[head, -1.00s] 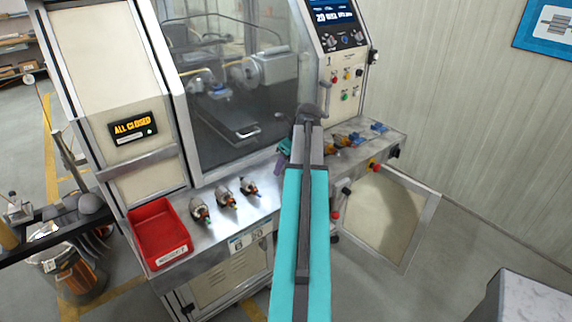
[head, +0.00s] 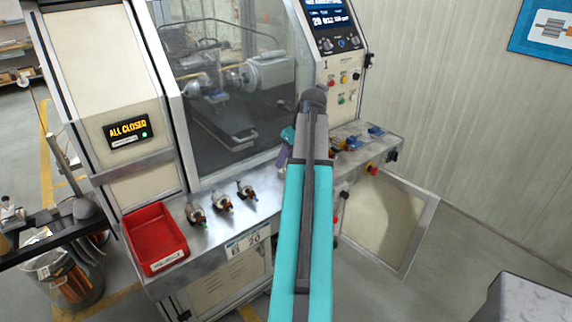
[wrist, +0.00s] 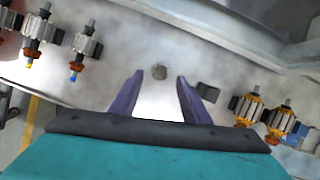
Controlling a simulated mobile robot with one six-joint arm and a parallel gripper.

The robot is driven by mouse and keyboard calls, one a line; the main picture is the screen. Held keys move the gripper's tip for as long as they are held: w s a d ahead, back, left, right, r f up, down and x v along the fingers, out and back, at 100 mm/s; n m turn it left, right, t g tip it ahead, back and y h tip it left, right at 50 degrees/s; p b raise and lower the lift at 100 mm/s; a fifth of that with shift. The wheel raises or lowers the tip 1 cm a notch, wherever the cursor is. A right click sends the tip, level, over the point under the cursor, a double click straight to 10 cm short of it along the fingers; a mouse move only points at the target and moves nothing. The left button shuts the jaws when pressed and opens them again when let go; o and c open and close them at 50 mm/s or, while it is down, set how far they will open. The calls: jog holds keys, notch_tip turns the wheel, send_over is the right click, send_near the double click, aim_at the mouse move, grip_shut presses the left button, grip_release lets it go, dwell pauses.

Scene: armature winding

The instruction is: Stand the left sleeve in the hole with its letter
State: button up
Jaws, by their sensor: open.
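My gripper (wrist: 158,97) is open, its two purple fingers apart with nothing between them, above the metal ledge (wrist: 110,88). In the head view its purple fingers (head: 282,158) show just left of my arm, which hides part of the ledge. In the wrist view a small round grey spot (wrist: 158,72) lies just beyond the fingertips; I cannot tell whether it is a hole or a standing piece. A small dark block (wrist: 208,92) is right of the right finger. I cannot pick out the left sleeve or any letter by a hole for certain.
Several armatures with dark red ends (head: 222,203) lie on the ledge's left part, beside a red bin (head: 155,238). Yellow-wound armatures (wrist: 248,108) and blue pieces (head: 375,132) are on the right. The machine's window (head: 225,80) rises behind the ledge. Bare ledge surrounds the round spot.

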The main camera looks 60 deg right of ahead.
jog(key=shift+b+v, duration=0.55)
jog(key=shift+v, duration=2.45)
jog(key=shift+f, duration=0.1)
